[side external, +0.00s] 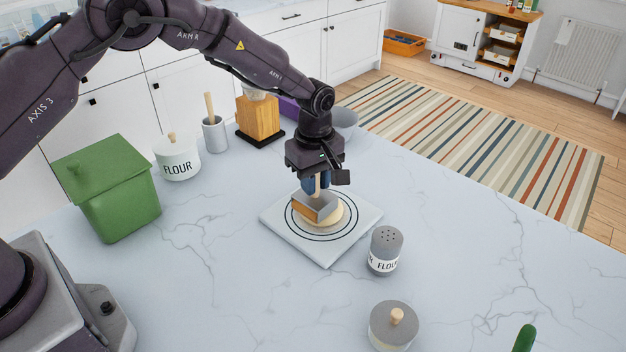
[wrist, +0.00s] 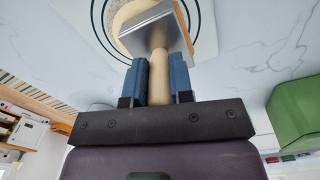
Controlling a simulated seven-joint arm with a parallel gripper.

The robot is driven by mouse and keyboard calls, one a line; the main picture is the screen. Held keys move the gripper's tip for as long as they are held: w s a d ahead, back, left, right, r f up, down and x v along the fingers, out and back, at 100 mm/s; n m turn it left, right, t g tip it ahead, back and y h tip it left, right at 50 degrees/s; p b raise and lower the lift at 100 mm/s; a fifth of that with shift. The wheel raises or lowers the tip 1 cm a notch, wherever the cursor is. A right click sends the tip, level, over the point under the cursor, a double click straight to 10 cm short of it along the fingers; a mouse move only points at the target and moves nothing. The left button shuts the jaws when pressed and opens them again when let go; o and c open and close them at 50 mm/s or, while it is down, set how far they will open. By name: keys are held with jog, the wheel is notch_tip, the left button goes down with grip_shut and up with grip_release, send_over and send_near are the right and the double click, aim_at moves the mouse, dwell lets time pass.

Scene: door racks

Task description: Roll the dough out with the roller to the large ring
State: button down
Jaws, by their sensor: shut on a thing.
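The roller (side external: 312,208) has a pale wooden handle and a grey and orange-brown body. My gripper (side external: 317,184) is shut on the handle above the board, and the handle also shows between the blue fingers in the wrist view (wrist: 160,82). The pale dough (side external: 334,219) is a flat round under and beside the roller, partly hidden by it. The roller appears to be on the dough; exact contact is hidden. The dough lies inside the large ring (side external: 322,242), with bare board between them on the visible near side. The rings are drawn on a white square board (side external: 332,259).
A flour shaker (side external: 385,252) stands close to the board's right corner. A lidded jar (side external: 394,328) is nearer the front. A green bin (side external: 112,192), flour pot (side external: 178,160), utensil cup (side external: 214,136) and wooden block (side external: 259,118) stand left and behind.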

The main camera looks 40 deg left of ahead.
jog(key=shift+w+f, duration=0.15)
jog(key=shift+w, duration=1.05)
jog(key=shift+w+f, duration=0.1)
jog(key=shift+w, duration=0.1)
jog(key=shift+w+a, duration=0.1)
jog(key=shift+w, duration=1)
jog(key=shift+r, duration=0.2)
jog(key=shift+s+f, duration=0.2)
jog(key=shift+s, duration=1.2)
jog(key=shift+s, duration=1.4)
